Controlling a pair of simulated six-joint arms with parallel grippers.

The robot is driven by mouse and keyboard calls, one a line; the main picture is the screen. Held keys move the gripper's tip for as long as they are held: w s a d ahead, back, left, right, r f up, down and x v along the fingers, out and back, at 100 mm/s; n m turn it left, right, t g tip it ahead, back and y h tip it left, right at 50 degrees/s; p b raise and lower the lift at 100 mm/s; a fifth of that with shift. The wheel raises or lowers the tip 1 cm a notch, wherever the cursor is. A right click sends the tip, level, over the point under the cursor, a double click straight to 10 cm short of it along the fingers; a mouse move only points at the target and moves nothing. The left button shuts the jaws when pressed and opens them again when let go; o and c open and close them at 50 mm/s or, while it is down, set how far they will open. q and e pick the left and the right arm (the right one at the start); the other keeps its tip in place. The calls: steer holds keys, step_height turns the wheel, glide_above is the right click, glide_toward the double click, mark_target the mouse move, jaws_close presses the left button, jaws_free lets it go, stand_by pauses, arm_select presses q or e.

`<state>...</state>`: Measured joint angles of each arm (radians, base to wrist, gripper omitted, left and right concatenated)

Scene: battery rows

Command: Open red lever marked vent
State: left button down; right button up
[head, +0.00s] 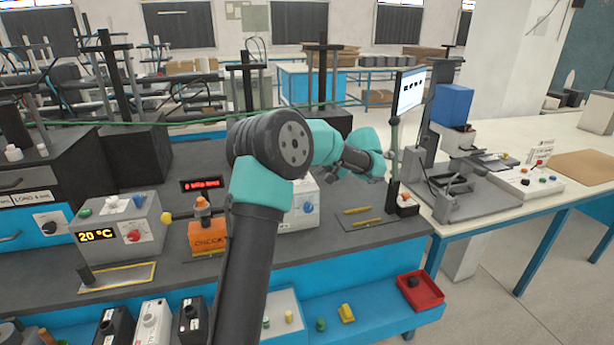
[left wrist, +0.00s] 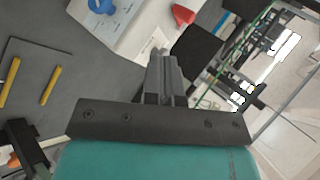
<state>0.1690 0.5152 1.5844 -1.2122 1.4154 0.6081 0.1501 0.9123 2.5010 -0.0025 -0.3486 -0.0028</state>
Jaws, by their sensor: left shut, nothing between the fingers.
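A red piece (left wrist: 183,14), which may be the red lever, shows at the top of the left wrist view, at the far side of a white box (left wrist: 130,38) with a blue knob (left wrist: 102,6). I cannot read a vent mark. In the head view my left arm covers part of this white box (head: 300,216), and I cannot make out the red piece there. My left gripper (left wrist: 160,56) is shut and empty, apart from the red piece. Its fingers are hard to make out in the head view. My right gripper is in neither view.
A dark mat with yellow rods (head: 360,222) lies right of the white box. A monitor (head: 410,90) on a post stands further right. An orange box (head: 207,236) and a grey box with a 20 °C display (head: 97,236) stand left. A red tray (head: 420,290) sits lower right.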

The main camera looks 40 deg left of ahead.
arm_select(q)
steer(key=x, duration=0.4)
steer(key=a+r+x, duration=0.1)
steer(key=x, duration=0.6)
steer(key=shift+s+a+r, duration=0.1)
steer(key=shift+s+a, duration=0.25)
steer(key=shift+a, duration=0.1)
steer(key=shift+s+a, duration=0.1)
steer(key=shift+a, duration=0.35)
steer(key=shift+d, duration=0.1)
